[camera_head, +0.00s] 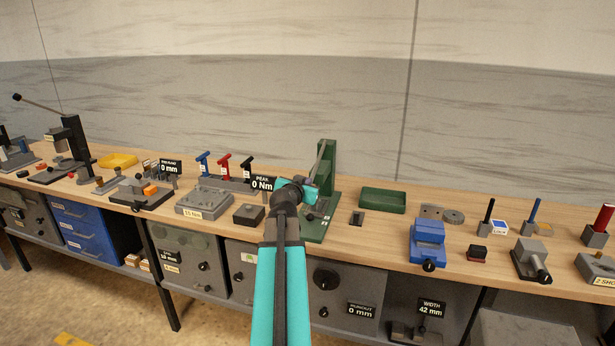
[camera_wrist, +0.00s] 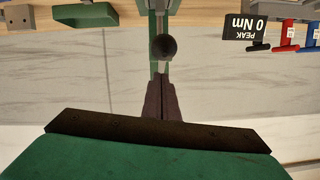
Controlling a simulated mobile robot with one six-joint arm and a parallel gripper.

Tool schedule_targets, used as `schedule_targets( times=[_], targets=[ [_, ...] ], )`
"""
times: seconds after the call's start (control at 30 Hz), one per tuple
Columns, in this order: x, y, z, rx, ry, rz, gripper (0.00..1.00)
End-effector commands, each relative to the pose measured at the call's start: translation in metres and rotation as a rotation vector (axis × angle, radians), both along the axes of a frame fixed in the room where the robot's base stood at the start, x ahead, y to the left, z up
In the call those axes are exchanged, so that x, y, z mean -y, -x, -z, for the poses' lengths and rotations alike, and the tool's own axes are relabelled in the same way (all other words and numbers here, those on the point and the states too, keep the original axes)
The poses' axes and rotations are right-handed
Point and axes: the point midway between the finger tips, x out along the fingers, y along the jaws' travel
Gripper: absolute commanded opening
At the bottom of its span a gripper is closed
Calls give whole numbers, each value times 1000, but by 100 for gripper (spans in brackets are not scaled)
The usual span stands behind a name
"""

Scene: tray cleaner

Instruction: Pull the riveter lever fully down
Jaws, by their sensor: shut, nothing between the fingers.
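The green riveter (camera_head: 327,160) stands on the bench behind my arm, with an upright green column and a green base. Its thin grey lever (camera_head: 319,162) slants along the column; its lower end is hidden by my wrist in the head view. In the wrist view, which is upside down, the lever's black ball knob (camera_wrist: 165,47) shows just beyond my fingertips, in line with them. My gripper (camera_wrist: 160,80) is shut and empty, its dark fingers together. I cannot tell whether the fingertips touch the knob. In the head view the fingers are hidden behind my wrist.
A green tray (camera_head: 383,201) lies right of the riveter, and a blue vise (camera_head: 428,243) further right. The "PEAK 0 Nm" display (camera_head: 262,184) and T-handled tools (camera_head: 224,165) stand to the left. A black press (camera_head: 75,140) is at far left.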

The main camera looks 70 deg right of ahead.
Motion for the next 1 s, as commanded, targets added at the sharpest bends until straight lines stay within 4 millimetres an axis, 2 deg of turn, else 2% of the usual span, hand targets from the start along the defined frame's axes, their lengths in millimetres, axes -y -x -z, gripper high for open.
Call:
schedule_targets(
  times=[0.2,0.73,1.0],
  targets=[
    [-1,-2,12,-1,-1,0,0],
    [0,-2,15,0,1,0,0],
    [1,-2,23,1,17,0,0]
  ],
)
